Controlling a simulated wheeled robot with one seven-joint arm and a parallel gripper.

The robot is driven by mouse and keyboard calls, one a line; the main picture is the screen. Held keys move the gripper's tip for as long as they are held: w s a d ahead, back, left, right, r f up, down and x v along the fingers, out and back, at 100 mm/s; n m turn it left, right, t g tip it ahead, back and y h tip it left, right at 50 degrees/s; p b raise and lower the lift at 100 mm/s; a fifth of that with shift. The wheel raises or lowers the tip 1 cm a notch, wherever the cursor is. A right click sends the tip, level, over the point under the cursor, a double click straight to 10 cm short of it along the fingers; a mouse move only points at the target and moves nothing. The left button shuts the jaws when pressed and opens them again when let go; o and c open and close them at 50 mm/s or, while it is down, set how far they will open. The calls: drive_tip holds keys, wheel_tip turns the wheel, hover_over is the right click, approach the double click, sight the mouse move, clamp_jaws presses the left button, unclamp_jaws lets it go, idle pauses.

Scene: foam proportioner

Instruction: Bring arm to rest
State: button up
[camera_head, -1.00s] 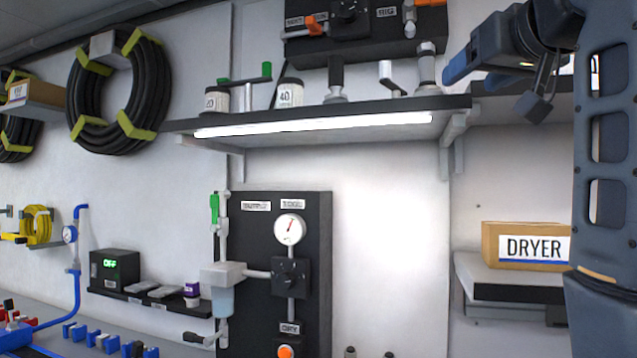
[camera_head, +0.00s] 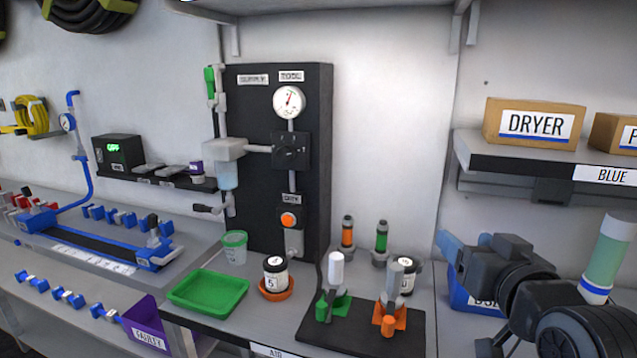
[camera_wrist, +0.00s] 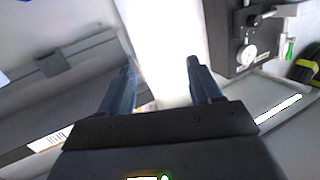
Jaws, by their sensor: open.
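My gripper (camera_wrist: 160,82) shows in the wrist view with its two dark blue fingers well apart and nothing between them. In the head view, my gripper (camera_head: 452,250) is at the lower right, pointing left, in front of the wall and above the right part of the counter. My dark arm (camera_head: 560,310) reaches in from the lower right corner. One blue finger is plain there; the other is hard to make out.
A blue bin (camera_head: 472,302) lies just below my gripper. Bottles and handled tools on a black mat (camera_head: 352,335) stand to its left. A black panel with a gauge (camera_head: 288,101) is on the wall. The shelf with the DRYER box (camera_head: 535,122) is above my arm.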

drive_tip(key=s+f+g, duration=0.1)
drive_tip(key=s+f, duration=1.6)
drive_tip(key=s, duration=0.4)
drive_tip(key=a+f+v, duration=0.1)
drive_tip(key=f+v, duration=0.2)
drive_tip(key=v, duration=2)
drive_tip(key=shift+s+a+n+g+h, duration=0.3)
drive_tip(key=shift+s+n+g, duration=0.1)
drive_tip(key=shift+s, duration=0.25)
drive_tip(key=shift+f, duration=0.1)
